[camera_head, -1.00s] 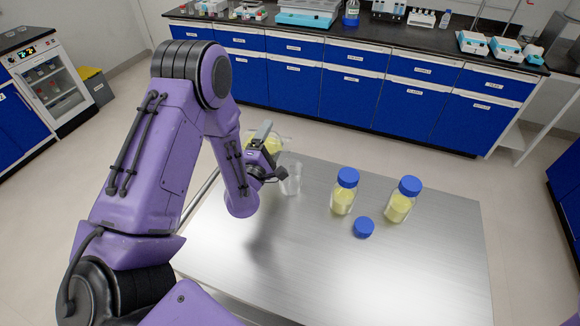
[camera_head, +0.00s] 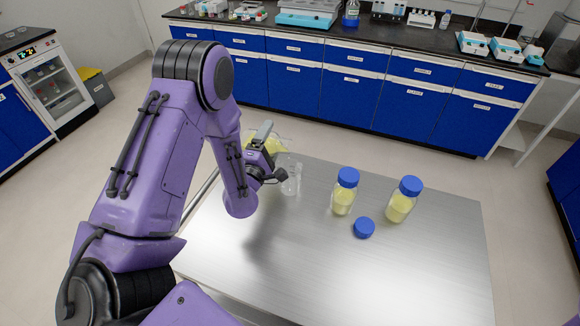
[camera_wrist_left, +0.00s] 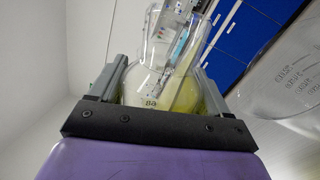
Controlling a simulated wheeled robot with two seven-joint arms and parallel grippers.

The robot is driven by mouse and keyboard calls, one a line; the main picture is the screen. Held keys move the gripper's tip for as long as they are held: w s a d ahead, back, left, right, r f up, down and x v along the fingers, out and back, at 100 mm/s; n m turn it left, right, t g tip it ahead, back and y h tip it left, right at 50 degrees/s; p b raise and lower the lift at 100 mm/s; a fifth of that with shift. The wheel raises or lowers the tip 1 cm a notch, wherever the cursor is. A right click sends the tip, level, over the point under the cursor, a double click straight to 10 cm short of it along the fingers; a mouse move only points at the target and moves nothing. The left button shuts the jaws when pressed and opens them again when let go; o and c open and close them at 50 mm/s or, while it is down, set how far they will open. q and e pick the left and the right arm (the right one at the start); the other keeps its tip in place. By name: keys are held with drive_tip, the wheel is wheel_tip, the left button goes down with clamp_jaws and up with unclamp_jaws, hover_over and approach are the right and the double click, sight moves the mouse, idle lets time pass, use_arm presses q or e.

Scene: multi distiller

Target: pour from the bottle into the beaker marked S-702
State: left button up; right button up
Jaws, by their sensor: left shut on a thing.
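My left gripper (camera_head: 262,138) is shut on a clear glass bottle (camera_head: 278,145) of pale yellow liquid, held tilted above the far left edge of the steel table. In the left wrist view the bottle (camera_wrist_left: 165,65) sits between the fingers, with yellow liquid along its right side. A clear glass beaker (camera_head: 291,180) stands upright on the table just below and right of the gripper. Part of it, with graduation marks, also shows in the left wrist view (camera_wrist_left: 290,85). I cannot read a S-702 mark, and no stream of liquid can be made out.
Two blue-capped bottles of yellow contents, one left (camera_head: 344,192) and one right (camera_head: 403,200), stand on the steel table (camera_head: 400,270). A loose blue cap (camera_head: 364,228) lies in front of them. The table's front and right parts are clear. Blue cabinets (camera_head: 345,95) stand behind.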

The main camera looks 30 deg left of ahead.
use_arm(q)
drive_tip(key=shift+d+f+m+h+b, duration=0.1)
drive_tip(key=shift+f+m+h+b, duration=0.1)
drive_tip(key=shift+m+b, duration=0.4)
drive_tip(key=shift+f+m+h+b, duration=0.1)
drive_tip(key=shift+m+h+b, duration=0.15)
drive_tip(key=shift+m, duration=0.65)
idle(2.7)
